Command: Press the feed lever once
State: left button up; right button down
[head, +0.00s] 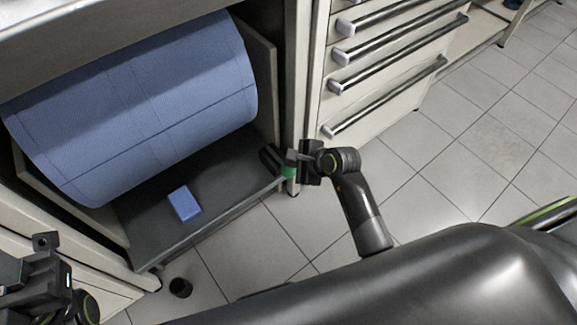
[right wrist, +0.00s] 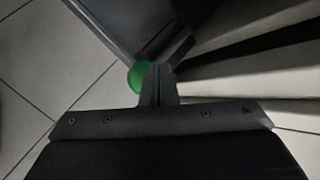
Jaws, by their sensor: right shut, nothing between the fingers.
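The feed lever, a dark arm with a green end (head: 289,172), is at the right front corner of the dispenser bay. My right gripper (head: 297,158) is right at it in the head view. In the right wrist view the green end (right wrist: 138,76) shows just left of the shut, empty fingertips (right wrist: 160,72). It looks very close to them, but I cannot tell whether they touch. A large blue paper roll (head: 140,105) lies in the bay. My left gripper (head: 48,262) is partly in view at the lower left, far from the lever.
A small blue block (head: 184,204) lies on the dark shelf (head: 225,180) below the roll. A drawer cabinet with bar handles (head: 390,75) stands right of the lever. A small dark round object (head: 180,287) is on the tiled floor. Open floor (head: 480,150) lies to the right.

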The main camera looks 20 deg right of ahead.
notch_tip(320, 180, up, 5)
jog(key=p, duration=0.5)
jog(key=shift+r, duration=0.1)
dwell(0.7)
